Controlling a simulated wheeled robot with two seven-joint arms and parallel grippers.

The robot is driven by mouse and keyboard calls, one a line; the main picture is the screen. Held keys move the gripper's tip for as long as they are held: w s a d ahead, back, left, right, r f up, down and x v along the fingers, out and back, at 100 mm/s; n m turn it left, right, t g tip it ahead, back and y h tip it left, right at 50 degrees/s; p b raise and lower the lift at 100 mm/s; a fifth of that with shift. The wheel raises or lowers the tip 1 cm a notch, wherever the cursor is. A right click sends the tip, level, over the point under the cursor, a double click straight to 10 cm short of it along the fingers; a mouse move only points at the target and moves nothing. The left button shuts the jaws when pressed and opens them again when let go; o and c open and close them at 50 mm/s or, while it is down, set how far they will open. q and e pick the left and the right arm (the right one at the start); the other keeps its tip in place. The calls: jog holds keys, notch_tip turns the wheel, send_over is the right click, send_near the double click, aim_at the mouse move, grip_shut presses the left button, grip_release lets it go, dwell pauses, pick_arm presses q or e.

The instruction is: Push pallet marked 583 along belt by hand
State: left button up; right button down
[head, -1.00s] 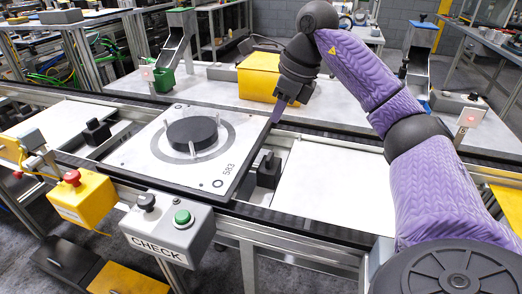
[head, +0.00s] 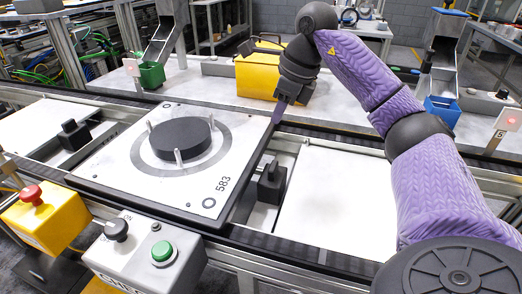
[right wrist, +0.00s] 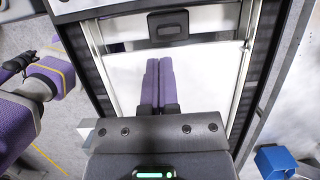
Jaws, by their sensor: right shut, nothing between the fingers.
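The pallet marked 583 (head: 113,158) is a white square plate with a dark rim, lying flat on the belt (head: 308,255) left of centre. It carries a black disc (head: 182,138) with several upright pins around it. My left gripper is not in view.
Black stop blocks stand left (head: 75,134) and right (head: 270,183) of the pallet. A control box with a green button (head: 163,252) and a yellow box with a red button (head: 35,212) stand in front. A yellow case (head: 258,78) is behind my right gripper.

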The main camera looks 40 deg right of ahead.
jog(key=b+x, duration=0.1)
jog(key=x, duration=0.1)
jog(key=b+x, duration=0.1)
jog(key=x, duration=0.1)
jog(key=s+d+b+x, duration=0.1)
jog(key=b+x, duration=0.1)
jog(key=shift+a+f, duration=0.15)
jog(key=shift+f, duration=0.2)
pick_arm(q)
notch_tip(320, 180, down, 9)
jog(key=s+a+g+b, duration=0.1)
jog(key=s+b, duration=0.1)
jog(key=b, duration=0.2)
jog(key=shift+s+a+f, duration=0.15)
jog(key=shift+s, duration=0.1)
pick_arm(e)
jog(key=x, duration=0.9)
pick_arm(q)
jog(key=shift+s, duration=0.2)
pick_arm(e)
jog(key=shift+s+f, duration=0.1)
